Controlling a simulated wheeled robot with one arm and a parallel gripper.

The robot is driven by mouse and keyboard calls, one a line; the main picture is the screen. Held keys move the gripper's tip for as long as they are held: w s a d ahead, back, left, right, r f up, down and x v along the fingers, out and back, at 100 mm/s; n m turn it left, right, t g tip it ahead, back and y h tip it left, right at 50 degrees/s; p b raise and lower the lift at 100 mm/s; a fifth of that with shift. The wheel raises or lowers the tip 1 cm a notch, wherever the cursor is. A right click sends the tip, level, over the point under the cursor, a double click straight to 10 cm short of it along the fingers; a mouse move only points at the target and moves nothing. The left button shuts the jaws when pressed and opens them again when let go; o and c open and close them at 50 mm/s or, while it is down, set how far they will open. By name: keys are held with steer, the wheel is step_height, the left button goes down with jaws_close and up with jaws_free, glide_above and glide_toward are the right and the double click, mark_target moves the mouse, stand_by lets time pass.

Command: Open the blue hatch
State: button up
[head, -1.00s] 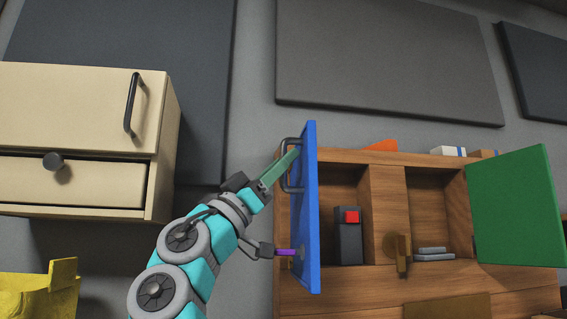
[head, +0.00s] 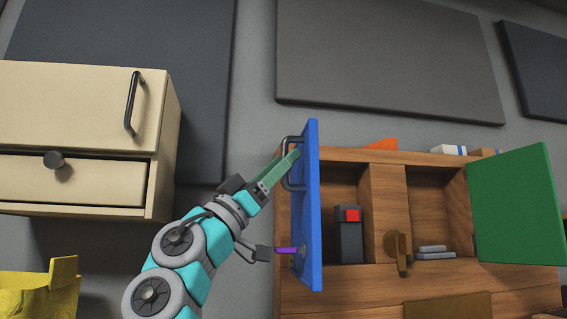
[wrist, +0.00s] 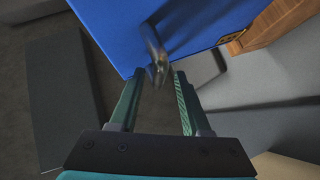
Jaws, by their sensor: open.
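The blue hatch (head: 311,220) stands swung out from the left compartment of the wooden cabinet, seen nearly edge-on in the head view. Its dark bar handle (head: 286,178) is on the outer face. A purple latch piece (head: 287,250) sits low on that face. My gripper (head: 292,157) is at the handle on the outer side. In the wrist view, my gripper (wrist: 157,82) is open, with the grey handle (wrist: 155,52) between or just beyond its fingertips. The blue face (wrist: 195,22) lies ahead. I cannot tell whether the fingers touch the handle.
The wooden cabinet (head: 385,205) holds a dark red-topped object (head: 348,235) in its left compartment. A green door (head: 515,207) stands open at the right. A cream cabinet (head: 75,110) hangs at the left, above a yellow bin (head: 40,295).

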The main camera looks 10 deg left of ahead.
steer(key=b+v, duration=0.1)
steer(key=v, duration=0.5)
steer(key=shift+s+a+f, duration=0.2)
steer(key=shift+f, duration=0.1)
